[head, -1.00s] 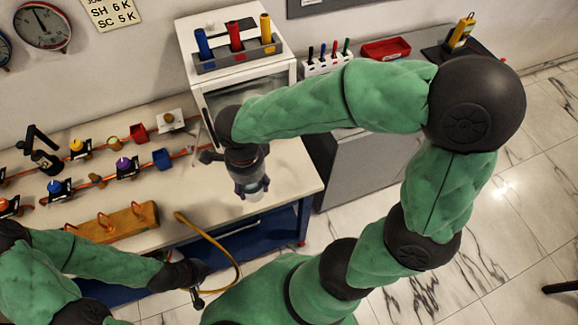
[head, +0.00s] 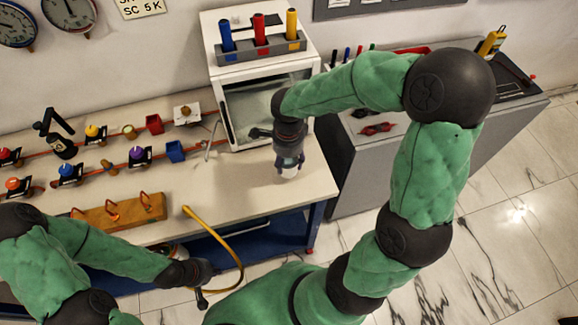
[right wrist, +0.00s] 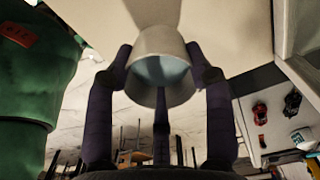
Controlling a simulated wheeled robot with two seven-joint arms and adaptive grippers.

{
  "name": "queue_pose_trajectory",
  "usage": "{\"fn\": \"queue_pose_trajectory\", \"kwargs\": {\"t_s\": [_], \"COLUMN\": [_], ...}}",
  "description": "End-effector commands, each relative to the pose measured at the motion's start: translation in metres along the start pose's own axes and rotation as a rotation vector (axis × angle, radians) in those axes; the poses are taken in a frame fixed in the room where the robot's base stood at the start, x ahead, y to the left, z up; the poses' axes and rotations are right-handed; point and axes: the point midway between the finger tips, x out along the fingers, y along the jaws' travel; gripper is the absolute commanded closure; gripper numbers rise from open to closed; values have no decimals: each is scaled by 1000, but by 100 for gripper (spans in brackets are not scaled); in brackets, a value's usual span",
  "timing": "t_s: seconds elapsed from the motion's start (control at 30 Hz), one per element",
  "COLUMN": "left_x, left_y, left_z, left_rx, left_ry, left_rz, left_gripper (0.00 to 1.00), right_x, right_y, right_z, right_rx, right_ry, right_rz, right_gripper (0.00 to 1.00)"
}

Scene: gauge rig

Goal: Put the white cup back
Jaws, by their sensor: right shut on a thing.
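The white cup (head: 289,173) is in my right gripper (head: 290,161), over the right part of the bench top, in front of the white glass-fronted cabinet (head: 230,77). In the right wrist view the cup (right wrist: 160,62) sits between the dark fingers of the gripper (right wrist: 160,85). Its open mouth faces the camera and its inside looks pale blue. The height of the cup above the bench is hard to tell. My left gripper (head: 201,290) is low at the bench's front edge, apart from the cup; its fingers are too small to read.
A rack (head: 262,48) with blue, red and yellow tubes stands on the cabinet. Valves and small bins line the bench's left side. A wooden block (head: 118,212) with hooks and a yellow hose (head: 222,240) are near the front edge.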

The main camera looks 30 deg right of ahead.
Motion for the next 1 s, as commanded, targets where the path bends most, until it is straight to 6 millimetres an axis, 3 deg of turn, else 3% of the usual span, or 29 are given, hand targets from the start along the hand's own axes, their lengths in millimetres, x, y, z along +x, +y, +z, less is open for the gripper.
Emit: {"fn": "queue_pose_trajectory", "kwargs": {"t_s": [0.27,0.7,0.73,0.77,0.8,1.0], "left_x": [14,18,17,17,16,16], "left_y": [-5,-6,-6,-6,-6,-6], "left_z": [0,-1,-1,-1,-1,-1], "left_rx": [0,0,0,0,0,0], "left_ry": [0,0,0,0,0,0], "left_rz": [0,0,0,0,0,0], "left_gripper": [100,100,100,100,100,100], "right_x": [36,41,40,40,39,39], "right_y": [-3,-4,-3,-3,-3,-3], "right_z": [-4,-3,-3,-3,-3,-3], "right_rx": [0,0,0,0,0,0], "right_ry": [0,0,0,0,0,0], "right_rz": [1,0,0,0,0,1], "right_gripper": [84,84,38,30,23,23]}}
